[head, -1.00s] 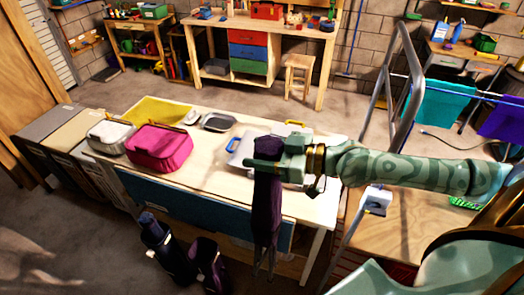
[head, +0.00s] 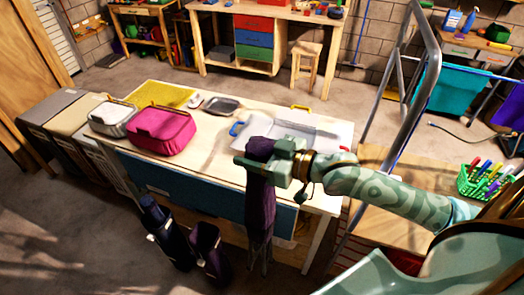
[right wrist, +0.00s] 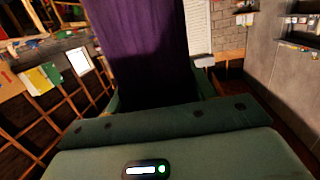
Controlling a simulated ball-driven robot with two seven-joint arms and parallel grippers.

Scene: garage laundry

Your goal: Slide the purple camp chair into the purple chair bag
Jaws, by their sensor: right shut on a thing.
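The purple camp chair (head: 261,205) is folded into a long bundle and hangs nearly upright, its thin legs pointing down. My right gripper (head: 265,165) is shut around its upper part, in front of the table's near edge. The chair's purple cloth (right wrist: 140,45) also fills the upper middle of the right wrist view. The purple chair bag (head: 209,252) stands on the floor to the left of and below the chair, apart from it. Its inside cannot be made out. My left gripper is not in view.
A dark blue bag (head: 163,230) stands close beside the purple one. The table (head: 225,160) behind carries a pink case (head: 162,130), a grey case (head: 112,117) and a clear-lidded tray (head: 295,130). A metal ladder frame (head: 400,110) stands right. The floor at front left is clear.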

